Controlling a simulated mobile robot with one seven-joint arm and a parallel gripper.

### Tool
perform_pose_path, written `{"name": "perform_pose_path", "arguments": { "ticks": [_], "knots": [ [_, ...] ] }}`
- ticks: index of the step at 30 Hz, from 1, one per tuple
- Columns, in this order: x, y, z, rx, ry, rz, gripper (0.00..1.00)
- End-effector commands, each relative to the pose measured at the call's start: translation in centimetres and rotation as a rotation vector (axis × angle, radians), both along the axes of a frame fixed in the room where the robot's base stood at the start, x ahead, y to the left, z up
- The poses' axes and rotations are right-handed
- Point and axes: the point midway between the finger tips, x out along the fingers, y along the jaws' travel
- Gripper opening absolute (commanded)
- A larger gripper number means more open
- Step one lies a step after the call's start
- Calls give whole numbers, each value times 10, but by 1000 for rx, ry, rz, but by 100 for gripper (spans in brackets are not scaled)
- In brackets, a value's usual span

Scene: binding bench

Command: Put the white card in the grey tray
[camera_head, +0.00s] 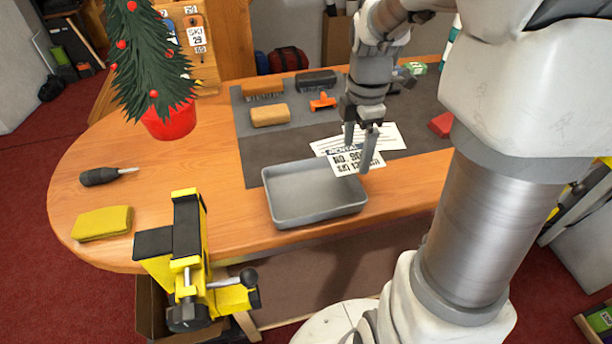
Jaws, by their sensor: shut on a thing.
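The grey tray (280,212) sits near the front edge of the wooden bench and looks empty. My gripper (357,151) is just past the tray's back right corner, pointing down. It is shut on a white card with black print (352,166), which hangs tilted between the fingers near the tray's back right rim. Another white printed sheet (388,136) lies behind it on the grey mat (222,0). The card overlaps this sheet in the view, so part of the sheet is hidden.
A yellow vise (186,240) stands at the front edge, left of the tray. A screwdriver (100,176), yellow sponge (102,223) and small tree in a red pot (169,121) are at left. Brushes, a tan block (270,115) and an orange tool (322,101) lie behind.

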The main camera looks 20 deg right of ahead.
Motion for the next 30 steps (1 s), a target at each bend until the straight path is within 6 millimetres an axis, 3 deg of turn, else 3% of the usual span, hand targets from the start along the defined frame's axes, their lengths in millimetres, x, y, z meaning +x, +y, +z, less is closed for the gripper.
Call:
{"name": "perform_pose_path", "arguments": {
  "ticks": [6,12,16,24,30],
  "knots": [
    [2,52,-32,0,4,7,40],
    [4,81,-49,0,2,2,40],
    [5,86,-55,0,2,0,40],
    [5,86,-90,0,2,1,40],
    [5,86,-92,0,0,0,40]
  ]
}}
